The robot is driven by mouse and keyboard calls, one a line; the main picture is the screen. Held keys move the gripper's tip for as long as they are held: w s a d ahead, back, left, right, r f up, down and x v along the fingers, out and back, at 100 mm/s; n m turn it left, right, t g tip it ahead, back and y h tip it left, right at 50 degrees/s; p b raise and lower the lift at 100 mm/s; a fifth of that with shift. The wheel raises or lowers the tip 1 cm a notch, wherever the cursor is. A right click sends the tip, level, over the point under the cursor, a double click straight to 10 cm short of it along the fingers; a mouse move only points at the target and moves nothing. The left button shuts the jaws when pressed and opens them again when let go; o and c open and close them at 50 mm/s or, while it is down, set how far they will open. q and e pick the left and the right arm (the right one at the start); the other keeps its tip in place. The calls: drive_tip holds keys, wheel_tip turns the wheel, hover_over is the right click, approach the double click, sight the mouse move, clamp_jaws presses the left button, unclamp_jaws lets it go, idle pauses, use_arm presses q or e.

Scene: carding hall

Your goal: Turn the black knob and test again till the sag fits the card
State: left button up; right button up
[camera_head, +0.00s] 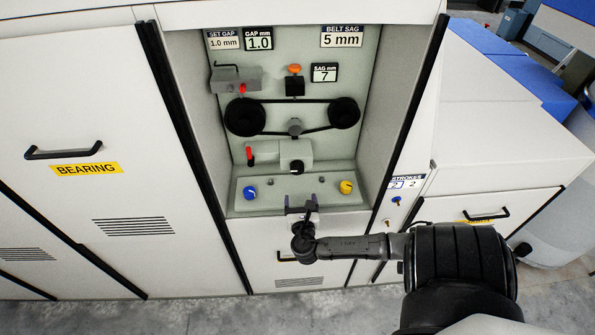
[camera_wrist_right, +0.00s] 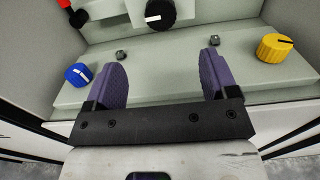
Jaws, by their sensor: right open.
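The black knob (camera_head: 296,167) is on a light block below the belt in the open bay. It also shows at the top of the right wrist view (camera_wrist_right: 160,14), with a white mark pointing left. My right gripper (camera_head: 301,202) is open and empty in front of the sloped panel, below and apart from the knob. Its purple fingers (camera_wrist_right: 163,65) are wide apart. The BELT SAG card (camera_head: 341,40) reads 5 mm, and the SAG mm display (camera_head: 324,74) reads 7. The black belt (camera_head: 295,101) runs around two pulleys. My left gripper is out of view.
A blue knob (camera_head: 250,192) and a yellow knob (camera_head: 346,187) flank the sloped panel (camera_wrist_right: 190,92). A red lever (camera_head: 249,155) stands left of the black knob. An orange button (camera_head: 294,69) tops a black block above the belt. Bay walls rise on both sides.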

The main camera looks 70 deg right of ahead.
sight(297, 170)
drive_tip(key=b+x, duration=0.1)
drive_tip(key=x, duration=1.2)
drive_tip(key=shift+w+d, duration=0.1)
drive_tip(key=shift+d, duration=0.1)
drive_tip(key=c, duration=0.9)
